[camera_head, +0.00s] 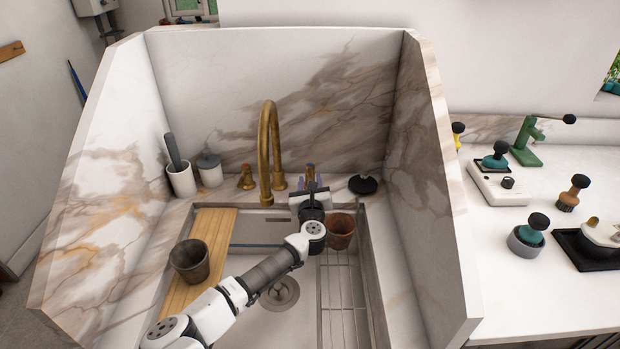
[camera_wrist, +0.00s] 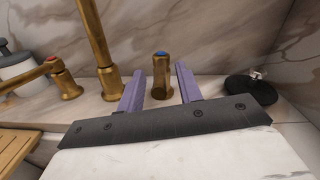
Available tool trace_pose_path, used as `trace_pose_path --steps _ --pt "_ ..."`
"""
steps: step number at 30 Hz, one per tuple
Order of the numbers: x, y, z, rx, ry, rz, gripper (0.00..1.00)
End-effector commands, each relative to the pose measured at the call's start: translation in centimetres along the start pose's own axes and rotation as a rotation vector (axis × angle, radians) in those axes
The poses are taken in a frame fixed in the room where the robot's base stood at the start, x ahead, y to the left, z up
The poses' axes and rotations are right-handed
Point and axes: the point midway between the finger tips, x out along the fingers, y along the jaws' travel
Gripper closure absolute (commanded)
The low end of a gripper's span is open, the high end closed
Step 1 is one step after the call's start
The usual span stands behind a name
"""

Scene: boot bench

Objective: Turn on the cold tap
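The cold tap (camera_wrist: 161,78) is a short brass post with a blue mark on top, behind the sink. In the head view its brass top (camera_head: 310,172) shows just beyond my gripper (camera_head: 314,184). In the wrist view my gripper (camera_wrist: 160,68) is open, with one purple finger on each side of the tap. I cannot tell whether either finger touches it. I cannot make out a lever on this tap. The hot tap (camera_wrist: 52,72), with a red mark, stands further left beyond the tall brass spout (camera_wrist: 97,45).
A terracotta pot (camera_head: 341,232) is right of my wrist. A dark pot (camera_head: 189,261) stands on the wooden board (camera_head: 216,222) at left. A black round item (camera_head: 363,184) lies right of the cold tap. Marble walls (camera_head: 420,150) enclose the sink.

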Motion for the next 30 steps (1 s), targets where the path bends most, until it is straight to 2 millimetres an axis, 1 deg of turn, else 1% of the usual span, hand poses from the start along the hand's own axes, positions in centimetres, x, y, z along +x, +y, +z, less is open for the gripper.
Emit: trace_pose_path --steps 4,13,21,30 --pt "0.84 -0.01 0.08 -0.001 0.0 0.0 0.65" --pt "0.96 0.0 0.05 -0.001 0.0 0.0 0.65" --pt "0.94 0.0 0.04 -0.001 0.0 0.0 1.0" --pt "1.02 -0.03 0.0 -0.001 0.0 0.001 1.0"
